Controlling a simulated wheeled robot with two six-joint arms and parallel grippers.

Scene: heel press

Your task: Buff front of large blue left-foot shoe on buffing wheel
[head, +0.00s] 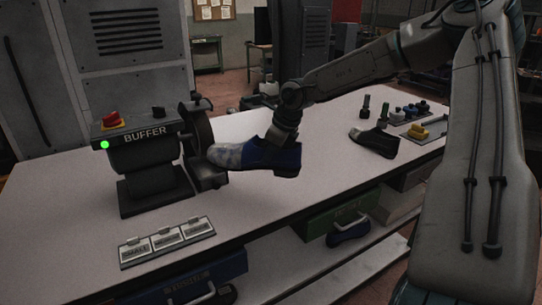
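A blue shoe (277,157) with a pale grey toe hangs above the white table. My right gripper (280,142) holds it at its opening from above; the fingertips are hidden inside the shoe. The toe points left at the buffing wheel (200,133) and is touching it or very close; I cannot tell which. The buffer machine (146,153) stands at the left of the table, with a lit green light and a red knob on top. My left gripper is not in view.
A dark shoe (375,141) lies on the table at the right, near a tray with yellow, blue and dark pieces (413,129). Three labelled plates (165,241) lie at the front edge.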

